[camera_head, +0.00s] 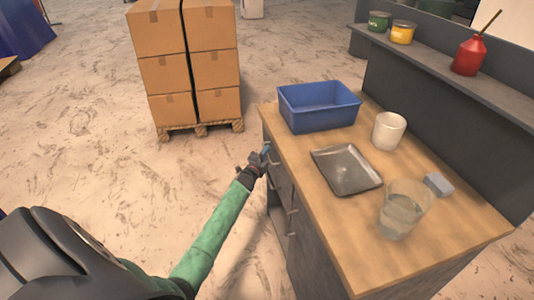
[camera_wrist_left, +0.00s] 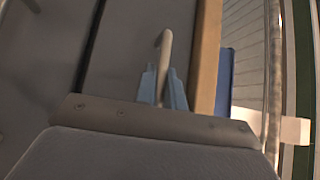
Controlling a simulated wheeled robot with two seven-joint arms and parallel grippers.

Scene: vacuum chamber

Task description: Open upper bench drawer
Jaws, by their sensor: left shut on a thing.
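The bench (camera_head: 330,215) has a wooden top and a grey side with drawers facing left in the head view. My left gripper (camera_head: 261,160) is at the bench's upper left side, just below the top's edge. In the left wrist view, the blue-grey fingers of my left gripper (camera_wrist_left: 163,84) are shut around a pale bar handle (camera_wrist_left: 166,46). The handle is on the grey upper drawer front (camera_wrist_left: 125,45), next to the wooden edge. A dark gap separates this front from the lower one. My right gripper is not in view.
On the bench top stand a blue bin (camera_head: 318,107), a white cup (camera_head: 388,131), a dark tray (camera_head: 346,170), a clear beaker (camera_head: 402,212) and a grey block (camera_head: 438,185). Stacked cardboard boxes (camera_head: 190,60) stand on a pallet beyond. The floor left of the bench is clear.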

